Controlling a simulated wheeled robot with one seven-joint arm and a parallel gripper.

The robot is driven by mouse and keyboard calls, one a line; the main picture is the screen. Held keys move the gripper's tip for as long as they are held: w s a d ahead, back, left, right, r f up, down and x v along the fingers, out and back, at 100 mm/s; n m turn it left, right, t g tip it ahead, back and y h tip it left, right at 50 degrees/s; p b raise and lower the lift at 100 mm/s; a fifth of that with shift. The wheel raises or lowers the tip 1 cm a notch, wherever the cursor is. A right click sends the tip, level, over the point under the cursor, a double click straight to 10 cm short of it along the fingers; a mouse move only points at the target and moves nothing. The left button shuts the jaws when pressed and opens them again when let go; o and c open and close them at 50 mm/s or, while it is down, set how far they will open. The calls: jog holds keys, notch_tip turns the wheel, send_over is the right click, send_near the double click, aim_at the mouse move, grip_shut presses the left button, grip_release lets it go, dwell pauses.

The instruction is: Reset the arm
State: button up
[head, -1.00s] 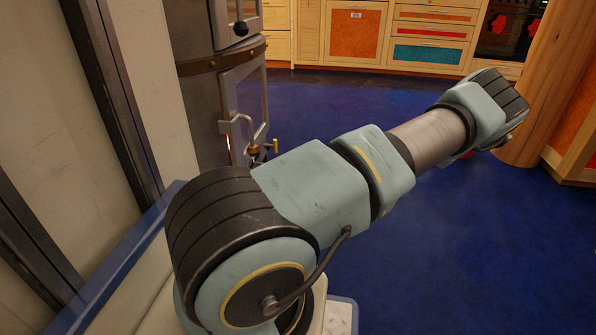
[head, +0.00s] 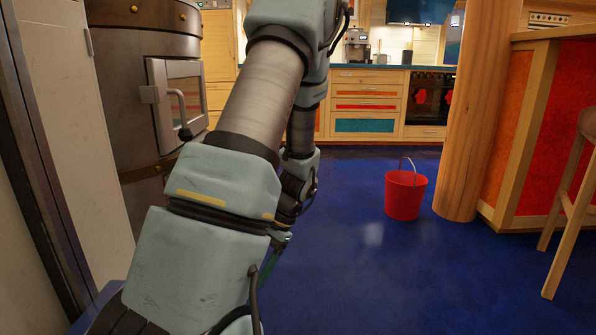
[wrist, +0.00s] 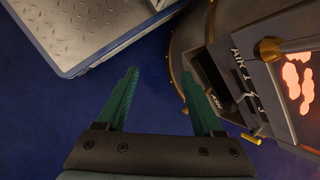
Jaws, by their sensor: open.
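My gripper (wrist: 160,102) shows in the wrist view with its two green fingers spread apart. It is open and nothing is between the fingers, only blue floor beyond them. In the head view my arm is bent, rising at the left centre and folding down again, with a bit of green finger (head: 268,266) low behind the forearm. Most of the gripper is hidden there by my own arm.
A dark metal stove (head: 130,90) stands close on the left; its ash door (wrist: 216,88) is right of my fingers. A red bucket (head: 405,195) stands on the blue floor (head: 400,270) near a log post (head: 468,110). A stool (head: 574,200) is at right.

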jog(key=s+d+r+n+t+h+p, duration=0.1)
jog(key=s+d+r+n+t+h, duration=0.1)
jog(key=r, duration=0.4)
jog(key=s+d+r+n+t+h+p, duration=0.1)
jog(key=s+r+n+t+h, duration=0.1)
jog(key=r, duration=0.5)
jog(key=shift+s+d+r+n+t+h+p, duration=0.4)
jog(key=shift+n+h, duration=0.4)
jog(key=shift+n, duration=0.4)
notch_tip(320, 180, up, 38)
jog(key=p, duration=3.7)
jog(key=shift+f+p, duration=0.25)
jog(key=shift+p, duration=0.05)
